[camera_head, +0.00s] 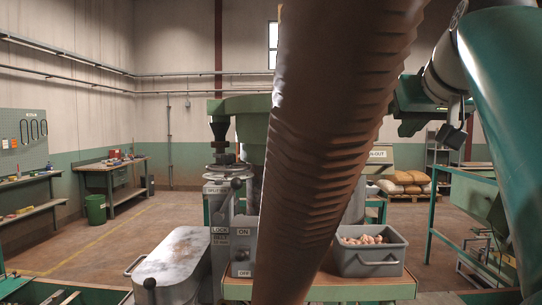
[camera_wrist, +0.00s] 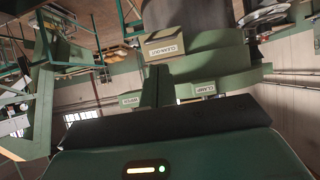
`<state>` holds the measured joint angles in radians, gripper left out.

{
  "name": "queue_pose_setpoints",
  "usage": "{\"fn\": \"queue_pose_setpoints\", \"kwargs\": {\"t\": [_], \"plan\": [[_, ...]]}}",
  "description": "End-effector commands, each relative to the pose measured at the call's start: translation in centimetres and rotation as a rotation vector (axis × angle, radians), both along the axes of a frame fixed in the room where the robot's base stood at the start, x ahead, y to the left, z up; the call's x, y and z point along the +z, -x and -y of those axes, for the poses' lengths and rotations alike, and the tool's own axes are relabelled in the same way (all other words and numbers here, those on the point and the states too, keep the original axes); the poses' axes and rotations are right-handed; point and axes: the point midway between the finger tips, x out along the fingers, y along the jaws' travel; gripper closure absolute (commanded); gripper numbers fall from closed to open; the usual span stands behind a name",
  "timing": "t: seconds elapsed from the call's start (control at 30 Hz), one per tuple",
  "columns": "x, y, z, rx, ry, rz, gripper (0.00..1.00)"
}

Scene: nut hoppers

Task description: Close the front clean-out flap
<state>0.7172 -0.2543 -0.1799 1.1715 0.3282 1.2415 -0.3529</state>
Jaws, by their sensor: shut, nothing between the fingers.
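A pale plate labelled CLEAN-OUT (camera_head: 378,154) shows right of the thick brown tube in the head view. The same CLEAN-OUT plate (camera_wrist: 165,46) is at the top middle of the wrist view, on green machinery. I cannot tell how far the flap stands open. My arm comes in from the upper right of the head view and ends near the plate, above and to its right. My gripper (camera_wrist: 165,118) fills the bottom of the wrist view as a dark band on a green body. It is shut, empty and apart from the plate; its fingertips are not clear.
The brown tube (camera_head: 335,120) hides the machine's middle. A grey bin of nuts (camera_head: 370,261) stands on the green bench below the plate. Open floor lies behind at left.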

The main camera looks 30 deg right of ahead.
Motion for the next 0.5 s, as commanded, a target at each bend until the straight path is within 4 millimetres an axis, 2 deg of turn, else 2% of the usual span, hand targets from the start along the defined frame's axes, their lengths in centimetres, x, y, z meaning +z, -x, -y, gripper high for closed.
{"fn": "queue_pose_setpoints", "kwargs": {"t": [0.13,0.23,0.5], "plan": [[-0.1,0.1,0.1,-0.002,0.001,0.002,1.00],[-0.7,-0.5,0.5,-0.002,0.001,0.001,1.00],[-3.2,-4.2,2.5,-0.002,0.000,-0.001,1.00]]}}
